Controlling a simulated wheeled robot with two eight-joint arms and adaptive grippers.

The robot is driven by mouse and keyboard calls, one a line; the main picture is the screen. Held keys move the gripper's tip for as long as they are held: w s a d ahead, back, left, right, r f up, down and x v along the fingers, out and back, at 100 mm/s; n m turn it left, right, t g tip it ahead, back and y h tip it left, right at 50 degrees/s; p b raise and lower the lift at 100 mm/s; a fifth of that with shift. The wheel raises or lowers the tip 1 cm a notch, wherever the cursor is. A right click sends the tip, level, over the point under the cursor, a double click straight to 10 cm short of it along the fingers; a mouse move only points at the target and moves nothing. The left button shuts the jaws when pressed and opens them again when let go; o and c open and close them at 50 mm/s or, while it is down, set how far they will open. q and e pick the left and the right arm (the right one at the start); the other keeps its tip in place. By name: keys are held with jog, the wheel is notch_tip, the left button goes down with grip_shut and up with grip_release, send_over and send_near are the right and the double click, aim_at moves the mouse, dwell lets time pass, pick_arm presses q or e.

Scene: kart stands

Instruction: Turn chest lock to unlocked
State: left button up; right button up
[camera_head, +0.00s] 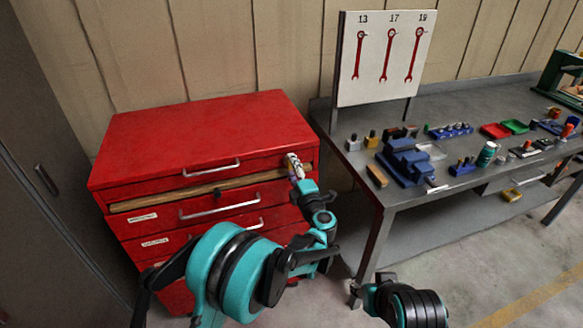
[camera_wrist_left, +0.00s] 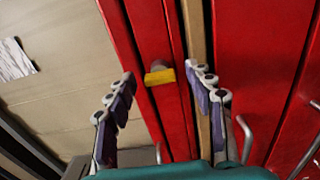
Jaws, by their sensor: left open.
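The red chest (camera_head: 190,125) stands against the wall on the left, with several drawers with metal handles. In the left wrist view, a small yellow lock tab (camera_wrist_left: 160,76) with a grey round part sits on the red front. It lies nearly level across that picture. My left gripper (camera_head: 294,162) is at the chest's upper right front corner and hides the lock in the head view. In the left wrist view, my left gripper (camera_wrist_left: 165,78) is open, its fingers on either side of the tab with gaps visible. Part of my right arm shows at the bottom; its fingers do not.
A grey workbench (camera_head: 345,183) with tools stands close on the right. A wrench board (camera_head: 385,60) rises behind it.

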pick_arm(q)
jog(key=v, duration=1.1)
jog(key=s+a+r+m+t+h, duration=0.1)
jog(key=s+a+r+m+h, duration=0.1)
jog(key=r+m+h, duration=0.45)
jog(key=s+a+r+m+h, duration=0.1)
jog(key=r+m+h, duration=0.3)
jog(key=r+m, duration=0.45)
jog(key=s+a+f+m+g+y, duration=0.2)
jog(key=s+a+f+g, duration=0.3)
jog(key=s+a+f, duration=0.4)
jog(key=s+a+f+m+g+y, duration=0.3)
jog(key=s+a+f+g, duration=0.3)
jog(key=s, duration=1)
jog(key=a+f+m, duration=0.1)
jog(key=a+f, duration=0.2)
jog(key=a, duration=0.1)
jog(key=shift+a+f, duration=0.15)
